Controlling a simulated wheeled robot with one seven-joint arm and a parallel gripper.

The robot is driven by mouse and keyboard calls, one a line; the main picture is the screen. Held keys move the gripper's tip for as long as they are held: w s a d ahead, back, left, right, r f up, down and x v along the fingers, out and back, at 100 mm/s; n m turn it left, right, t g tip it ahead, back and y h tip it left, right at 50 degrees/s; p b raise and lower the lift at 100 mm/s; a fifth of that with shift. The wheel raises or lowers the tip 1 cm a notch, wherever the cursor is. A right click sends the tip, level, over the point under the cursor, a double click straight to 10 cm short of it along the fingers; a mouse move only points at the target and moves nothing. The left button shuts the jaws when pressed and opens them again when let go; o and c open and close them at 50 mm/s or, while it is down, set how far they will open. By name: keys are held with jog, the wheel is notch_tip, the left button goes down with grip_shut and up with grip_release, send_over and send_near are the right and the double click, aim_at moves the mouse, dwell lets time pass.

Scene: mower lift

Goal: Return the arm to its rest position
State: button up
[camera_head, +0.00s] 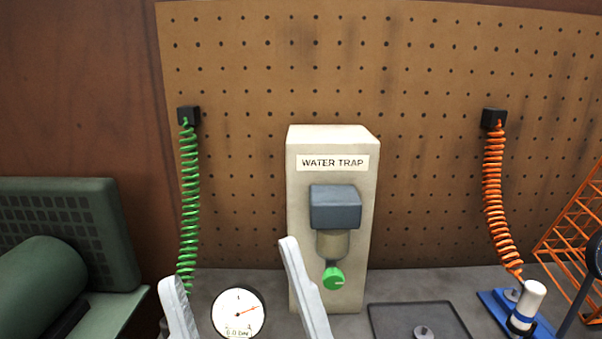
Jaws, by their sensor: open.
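My gripper (240,285) shows at the bottom of the view as two pale grey fingers, spread wide apart with nothing between them that they touch. It is open and empty. The right finger overlaps the lower left edge of the cream water trap post (306,225) in the picture. The post carries a label, a grey block (335,207) and a green knob (333,279) below it. A round white gauge (238,312) shows between the fingers, farther back. The rest of my arm is out of view.
A green coiled hose (189,210) and an orange coiled hose (494,190) hang on the pegboard (430,80). A dark tray (395,318), a blue-based fitting (525,310) and an orange rack (575,215) stand right. A green machine (60,265) stands left.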

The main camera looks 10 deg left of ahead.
jog(key=d+f+m+t+h+p, duration=0.2)
jog(key=d+f+m+h, duration=1.1)
jog(key=d+f+h, duration=0.55)
jog(key=s+d+f+g+h+p, duration=0.1)
jog(key=s+d+f+g+h, duration=0.1)
jog(key=s+d+f, duration=0.3)
jog(key=s+d+f+g+h+p, duration=0.1)
jog(key=s+d+f+g, duration=0.3)
jog(key=s, duration=0.9)
notch_tip(320, 180, down, 3)
jog(key=shift+d+f+m+g+h, duration=0.1)
jog(key=shift+d+m+g+h, duration=0.3)
jog(key=shift+d, duration=0.75)
